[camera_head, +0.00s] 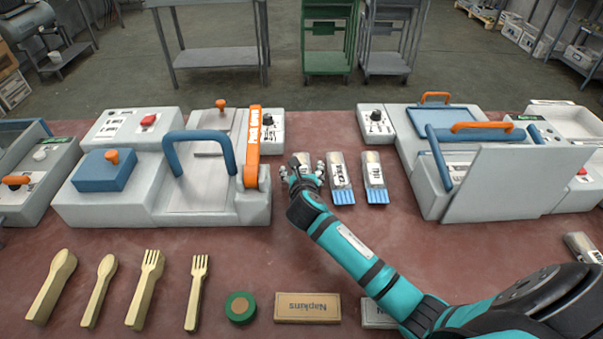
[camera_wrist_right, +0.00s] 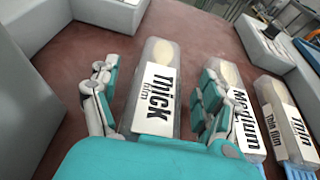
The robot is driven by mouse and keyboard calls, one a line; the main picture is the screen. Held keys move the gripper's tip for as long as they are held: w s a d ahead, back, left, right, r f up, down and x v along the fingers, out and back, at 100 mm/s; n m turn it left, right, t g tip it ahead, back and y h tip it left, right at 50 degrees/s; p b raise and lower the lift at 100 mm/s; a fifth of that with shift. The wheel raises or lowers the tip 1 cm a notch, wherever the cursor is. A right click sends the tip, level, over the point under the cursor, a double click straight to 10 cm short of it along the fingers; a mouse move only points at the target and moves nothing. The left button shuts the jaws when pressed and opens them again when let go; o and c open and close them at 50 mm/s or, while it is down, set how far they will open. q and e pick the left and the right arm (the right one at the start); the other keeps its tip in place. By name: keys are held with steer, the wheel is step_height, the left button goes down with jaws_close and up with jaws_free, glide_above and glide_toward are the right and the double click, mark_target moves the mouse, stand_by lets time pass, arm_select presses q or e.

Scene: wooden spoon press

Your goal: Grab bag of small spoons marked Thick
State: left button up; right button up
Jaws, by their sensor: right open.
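The bag marked Thick (camera_head: 304,160) lies on the red-brown table, the leftmost of a row of three clear bags. In the right wrist view the Thick bag (camera_wrist_right: 156,92) shows a white label reading "Thick film" and a pale spoon end inside. My right gripper (camera_head: 302,173) is open over this bag, with its fingers (camera_wrist_right: 155,80) on either side of it. Contact cannot be told. The bag's lower end is hidden behind the gripper. My left gripper is not in view.
The Medium bag (camera_head: 341,178) lies close to the right of my gripper, then the Thin bag (camera_head: 374,178). A grey press with a blue handle (camera_head: 200,135) stands left and another machine (camera_head: 520,180) right. Wooden cutlery (camera_head: 150,285) and a napkin box (camera_head: 307,307) lie in front.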

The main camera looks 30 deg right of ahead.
steer(key=shift+w+d+f, duration=0.1)
steer(key=shift+w+f, duration=0.05)
steer(key=shift+w, duration=0.15)
steer(key=shift+s, duration=0.1)
steer(key=c, duration=1.1)
